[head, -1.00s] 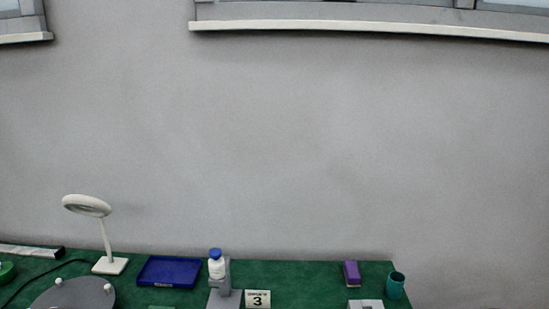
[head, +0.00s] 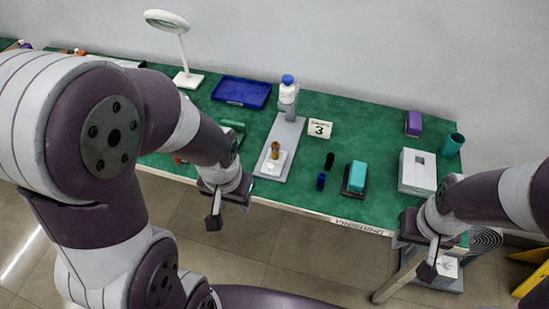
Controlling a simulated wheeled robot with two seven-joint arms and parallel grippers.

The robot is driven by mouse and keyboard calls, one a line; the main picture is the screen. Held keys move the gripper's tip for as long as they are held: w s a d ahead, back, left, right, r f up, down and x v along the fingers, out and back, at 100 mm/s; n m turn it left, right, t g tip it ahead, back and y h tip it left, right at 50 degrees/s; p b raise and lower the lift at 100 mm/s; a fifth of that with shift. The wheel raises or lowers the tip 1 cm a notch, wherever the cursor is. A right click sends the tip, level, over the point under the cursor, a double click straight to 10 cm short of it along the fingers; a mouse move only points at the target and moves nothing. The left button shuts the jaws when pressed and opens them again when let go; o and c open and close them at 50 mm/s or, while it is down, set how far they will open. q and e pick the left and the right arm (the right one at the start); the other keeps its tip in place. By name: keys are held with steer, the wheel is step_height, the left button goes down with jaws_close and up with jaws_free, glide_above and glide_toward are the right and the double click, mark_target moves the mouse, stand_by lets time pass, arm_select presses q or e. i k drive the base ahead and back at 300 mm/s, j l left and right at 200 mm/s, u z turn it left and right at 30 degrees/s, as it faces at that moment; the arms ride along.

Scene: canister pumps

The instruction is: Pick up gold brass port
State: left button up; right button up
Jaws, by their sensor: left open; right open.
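The gold brass port (head: 275,150) is a small upright gold-brown piece. It stands at the near end of a grey stand (head: 294,135) on the green bench, beside a white round piece (head: 270,168). My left gripper (head: 214,218) is open and empty, in front of the bench's near edge, lower left of the port. My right gripper (head: 428,268) is open and empty, in front of the bench's right end, well away from the port.
A bottle with a blue cap (head: 287,90) is held at the stand's far end. A number 3 sign (head: 319,129), small black and blue cylinders, a teal block (head: 356,177) and a white box (head: 417,172) stand to the right. A blue tray (head: 241,92) and a lamp (head: 184,78) stand behind.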

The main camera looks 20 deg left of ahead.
mark_target(276, 145)
steer(key=i+j+z, duration=0.1)
steer(key=j+z, duration=0.5)
steer(key=z, duration=0.15)
steer(key=i+j+z, duration=0.1)
steer(key=j+z, duration=0.25)
